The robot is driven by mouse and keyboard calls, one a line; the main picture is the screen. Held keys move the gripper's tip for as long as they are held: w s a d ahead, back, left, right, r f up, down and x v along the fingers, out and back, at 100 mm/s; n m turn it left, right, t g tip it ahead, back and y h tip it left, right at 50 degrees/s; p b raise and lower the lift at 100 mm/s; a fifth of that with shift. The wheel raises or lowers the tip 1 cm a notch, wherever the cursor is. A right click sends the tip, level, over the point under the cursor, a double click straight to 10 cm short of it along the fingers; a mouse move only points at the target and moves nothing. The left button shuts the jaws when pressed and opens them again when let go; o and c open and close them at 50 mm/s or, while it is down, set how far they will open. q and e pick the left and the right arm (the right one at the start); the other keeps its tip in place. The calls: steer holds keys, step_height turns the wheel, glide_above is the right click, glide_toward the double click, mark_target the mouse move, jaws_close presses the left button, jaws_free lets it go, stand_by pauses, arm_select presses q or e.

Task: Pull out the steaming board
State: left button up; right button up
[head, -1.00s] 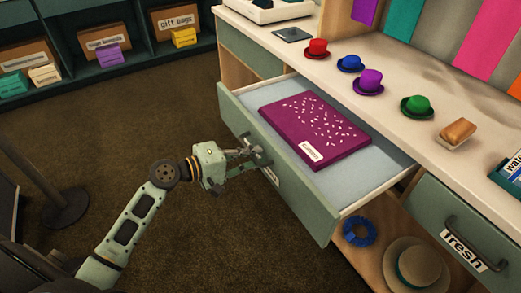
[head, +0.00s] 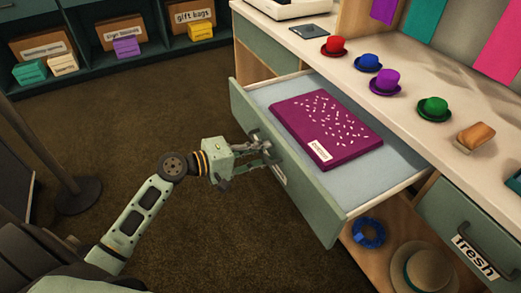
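A flat magenta board with white specks (head: 322,112) and a small white label lies inside a pulled-out drawer (head: 395,168). The label is too small to read, so I cannot tell if this is the steaming board. The drawer has a pale lining and a grey-green front. My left gripper (head: 264,150) is at the handle in the middle of the drawer front and appears shut on it. The gripper hides part of the handle and of a label beside it. My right gripper is out of view.
Red, blue, purple and green small hats and a wood-backed brush (head: 476,135) stand on the counter above. A closed drawer marked "fresh" (head: 462,215) is at right. A post stands at left; the floor ahead is clear.

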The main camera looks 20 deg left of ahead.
arm_select(q)
steer(key=v, duration=1.2)
steer(key=shift+f, duration=0.1)
steer(key=s+d+f+m+g+y, duration=0.2)
steer(key=s+f+g, duration=0.1)
steer(key=f, duration=0.9)
steer(key=s+d+f+m+g+y, duration=0.2)
steer(key=s+f, duration=0.2)
steer(key=f, duration=0.9)
steer(key=s+d+f+m+g+y, duration=0.2)
steer(key=s+d+f+m+y, duration=0.15)
steer(key=s+f, duration=0.35)
steer(key=s+d+f+m+g+y, duration=0.25)
steer(key=s+f+m, duration=0.2)
steer(key=f, duration=0.35)
steer(key=s+a+f+g+p, duration=0.1)
steer(key=s+p, duration=0.7)
steer(key=s, duration=0.1)
steer(key=s+a+p, duration=0.2)
steer(key=s+p, duration=0.6)
steer(key=s, duration=0.2)
steer(key=shift+f+m+g, duration=0.35)
steer(key=shift+f+m, duration=0.05)
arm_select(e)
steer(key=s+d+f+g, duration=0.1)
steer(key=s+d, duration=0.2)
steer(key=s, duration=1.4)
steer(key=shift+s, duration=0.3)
